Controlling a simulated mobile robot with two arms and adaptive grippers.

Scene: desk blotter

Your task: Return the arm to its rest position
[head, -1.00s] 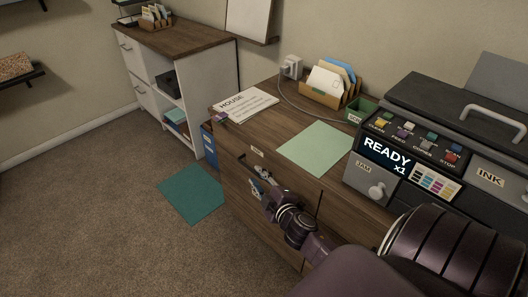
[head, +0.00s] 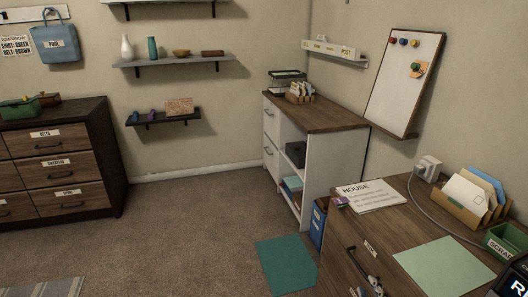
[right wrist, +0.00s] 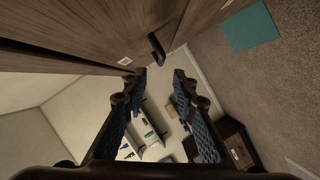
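My right gripper (head: 371,287) shows only in part at the bottom edge of the head view, in front of the wooden desk's drawer fronts. In the right wrist view its two fingers (right wrist: 160,82) stand apart with nothing between them, so it is open and empty. A dark drawer handle (right wrist: 156,48) appears beyond the fingertips there, apart from them. The rest of my right arm is out of the head view. My left gripper is in no view. The pale green blotter sheet (head: 443,268) lies flat on the desk top (head: 400,230).
A HOUSE notice (head: 372,196), a letter holder (head: 470,203) and a green SCRAP tray (head: 506,241) are on the desk. A white cabinet (head: 325,160) stands behind it. A teal mat (head: 287,265) lies on the open carpet (head: 190,225). A dresser (head: 60,160) stands at left.

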